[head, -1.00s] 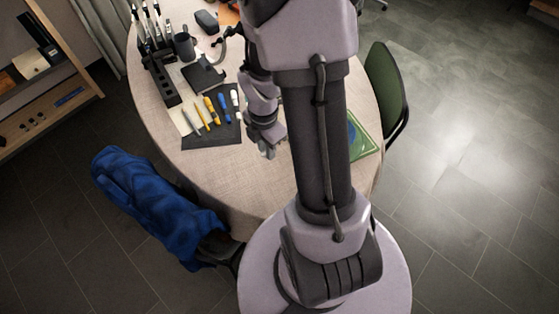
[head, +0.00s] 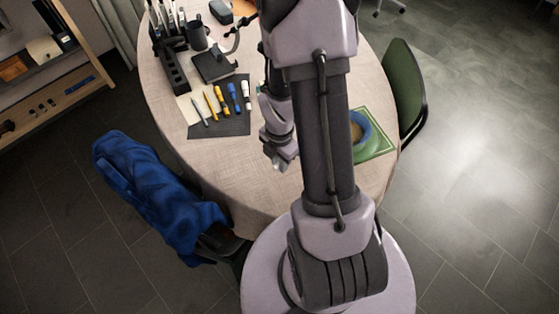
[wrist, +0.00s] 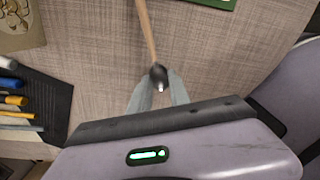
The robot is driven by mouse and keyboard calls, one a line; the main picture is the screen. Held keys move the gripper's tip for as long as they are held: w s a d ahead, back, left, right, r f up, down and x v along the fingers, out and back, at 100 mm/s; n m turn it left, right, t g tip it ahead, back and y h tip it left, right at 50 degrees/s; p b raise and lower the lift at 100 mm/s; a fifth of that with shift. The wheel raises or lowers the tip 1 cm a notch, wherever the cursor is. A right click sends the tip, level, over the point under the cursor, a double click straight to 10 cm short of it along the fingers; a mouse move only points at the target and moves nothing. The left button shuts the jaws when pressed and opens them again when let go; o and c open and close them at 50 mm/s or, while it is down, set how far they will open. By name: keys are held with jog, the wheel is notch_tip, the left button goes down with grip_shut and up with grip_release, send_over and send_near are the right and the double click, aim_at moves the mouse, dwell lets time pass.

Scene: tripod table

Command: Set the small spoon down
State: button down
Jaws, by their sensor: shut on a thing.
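The small spoon (wrist: 148,32) has a thin wooden-coloured handle and a small dark end with a bright spot. In the wrist view its dark end is between the two pale fingertips of my gripper (wrist: 159,88), which is shut on it. The handle points up and away over the beige tablecloth. In the head view my gripper (head: 283,161) is over the near part of the round table (head: 225,175). The spoon cannot be made out there. I cannot tell whether the spoon touches the cloth.
A dark mat (head: 222,126) with several pens and markers lies left of my gripper. A green mat (head: 378,149) with a blue ring-shaped thing (head: 366,130) lies to the right, partly behind my arm. A black organiser (head: 173,70) stands farther back. Bare cloth surrounds my gripper.

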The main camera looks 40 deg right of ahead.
jog(key=c, duration=1.2)
grip_release()
jog(key=shift+f, duration=0.1)
jog(key=w+a+r+m+t+p, duration=0.1)
jog(key=a+r+m+p, duration=0.25)
jog(key=r, duration=0.75)
jog(key=w+a+r+m+t+p, duration=0.1)
jog(key=a+r+m+p, duration=0.2)
jog(key=r, duration=0.9)
jog(key=s+a+r+m+t+y, duration=0.1)
jog(key=s+a+r+m+t, duration=0.1)
jog(key=s+a+r+m, duration=0.2)
jog(key=s+a+r+m+t+y, duration=0.1)
jog(key=s+a+r+m, duration=0.3)
jog(key=a+r+m, duration=0.4)
notch_tip(320, 180, up, 2)
jog(key=m, duration=0.5)
jog(key=shift+s+r+t, duration=0.2)
jog(key=shift+s+t, duration=0.15)
jog(key=shift+t, duration=0.05)
